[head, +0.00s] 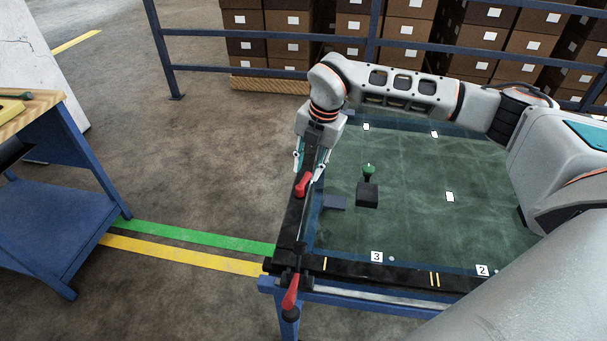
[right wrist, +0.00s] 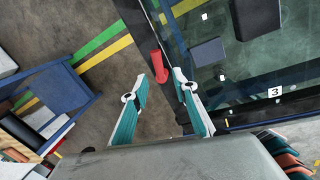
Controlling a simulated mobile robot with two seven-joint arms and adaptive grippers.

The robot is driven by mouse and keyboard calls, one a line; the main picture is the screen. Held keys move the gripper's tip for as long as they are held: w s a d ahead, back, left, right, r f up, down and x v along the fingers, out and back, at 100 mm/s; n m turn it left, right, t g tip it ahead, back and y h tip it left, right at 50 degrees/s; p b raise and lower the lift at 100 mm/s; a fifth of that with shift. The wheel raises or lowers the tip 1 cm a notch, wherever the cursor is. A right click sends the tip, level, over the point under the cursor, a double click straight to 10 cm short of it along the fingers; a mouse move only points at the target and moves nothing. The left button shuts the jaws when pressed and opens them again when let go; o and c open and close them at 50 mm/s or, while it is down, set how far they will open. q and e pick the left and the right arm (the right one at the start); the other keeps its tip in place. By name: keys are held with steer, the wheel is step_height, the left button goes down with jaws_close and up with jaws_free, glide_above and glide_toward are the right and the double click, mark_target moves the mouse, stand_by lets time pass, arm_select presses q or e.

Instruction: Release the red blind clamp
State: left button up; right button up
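A red clamp lever (head: 302,184) sits on the black rail (head: 293,222) along the left edge of the green panel. A second red lever (head: 290,296) with a dark tip is at the rail's near corner. I cannot tell from the pictures which is called the blind clamp. My right gripper (head: 309,168) points down over the farther lever. In the right wrist view its two teal-and-white fingers are apart, and a red lever (right wrist: 158,66) shows between and just beyond the tips. Contact cannot be made out. My left gripper is not in view.
A dark block with a green knob (head: 368,193) and a flat blue-grey block (head: 335,202) are on or above the panel (head: 415,200). A blue workbench (head: 60,205) stands at left. Blue railing (head: 230,68) and stacked boxes are behind. Floor between bench and panel is clear.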

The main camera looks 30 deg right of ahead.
mark_target(302, 181)
steer(key=f, duration=0.3)
steer(key=shift+w+a+f, duration=0.2)
steer(key=shift+w+f, duration=0.1)
steer(key=shift+w, duration=0.05)
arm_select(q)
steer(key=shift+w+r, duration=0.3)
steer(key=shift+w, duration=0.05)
arm_select(e)
steer(key=shift+f, duration=0.4)
steer(key=shift+c, duration=0.3)
jaws_close()
steer(key=shift+w, duration=0.1)
steer(key=shift+w+a+r+n+p, duration=0.15)
steer(key=shift+n+p, duration=0.25)
steer(key=shift+n, duration=0.2)
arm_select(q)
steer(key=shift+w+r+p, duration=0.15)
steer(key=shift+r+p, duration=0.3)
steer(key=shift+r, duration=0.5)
arm_select(e)
steer(key=shift+w+n+g, duration=0.1)
steer(key=shift+n+g, duration=0.2)
steer(key=shift+n, duration=0.8)
